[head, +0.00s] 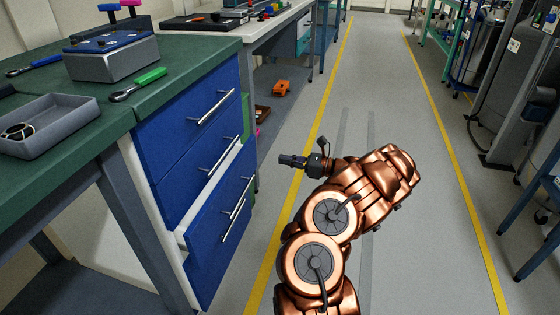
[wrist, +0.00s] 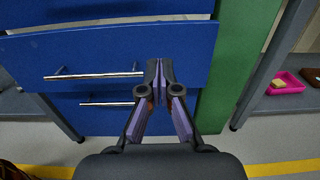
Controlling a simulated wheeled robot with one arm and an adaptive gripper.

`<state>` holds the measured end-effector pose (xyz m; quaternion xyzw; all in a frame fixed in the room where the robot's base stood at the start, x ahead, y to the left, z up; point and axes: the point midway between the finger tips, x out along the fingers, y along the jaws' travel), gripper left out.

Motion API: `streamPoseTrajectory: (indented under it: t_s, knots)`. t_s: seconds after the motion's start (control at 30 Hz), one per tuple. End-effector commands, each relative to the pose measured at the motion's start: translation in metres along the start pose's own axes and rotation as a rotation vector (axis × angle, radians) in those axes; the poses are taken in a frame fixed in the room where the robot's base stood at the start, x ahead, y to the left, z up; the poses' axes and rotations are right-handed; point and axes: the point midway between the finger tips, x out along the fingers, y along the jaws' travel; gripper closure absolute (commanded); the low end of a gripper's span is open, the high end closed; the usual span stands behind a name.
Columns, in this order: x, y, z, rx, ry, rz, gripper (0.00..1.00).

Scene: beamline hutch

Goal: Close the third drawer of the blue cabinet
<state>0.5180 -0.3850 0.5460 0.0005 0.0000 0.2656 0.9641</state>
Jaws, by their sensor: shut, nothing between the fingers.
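The blue cabinet (head: 185,125) stands under the green bench top at the left in the head view. Its third drawer (head: 213,212) is pulled out, with a pale inner edge showing along its top. The drawer front (wrist: 110,45) fills the upper left of the wrist view, with its bar handle (wrist: 93,76) below. My gripper (head: 282,159) is shut and empty, to the right of the open drawer in the head view. In the wrist view, the fingertips (wrist: 160,66) overlap the drawer front just right of the handle's end; I cannot tell whether they touch it.
The upper drawers look closed. A lower drawer handle (wrist: 105,103) shows under the third drawer. A green panel (wrist: 238,65) stands right of the drawer, and a pink tray (wrist: 286,85) sits beyond it. The aisle floor (head: 375,75) between yellow lines is clear.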

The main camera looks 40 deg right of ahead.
Motion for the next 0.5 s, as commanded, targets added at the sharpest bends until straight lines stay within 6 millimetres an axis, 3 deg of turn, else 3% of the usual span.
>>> streamPoseTrajectory:
  t_s: [0.5]
  knots:
    - [0.092,0.002,-0.004,-0.001,0.000,0.007,1.00]
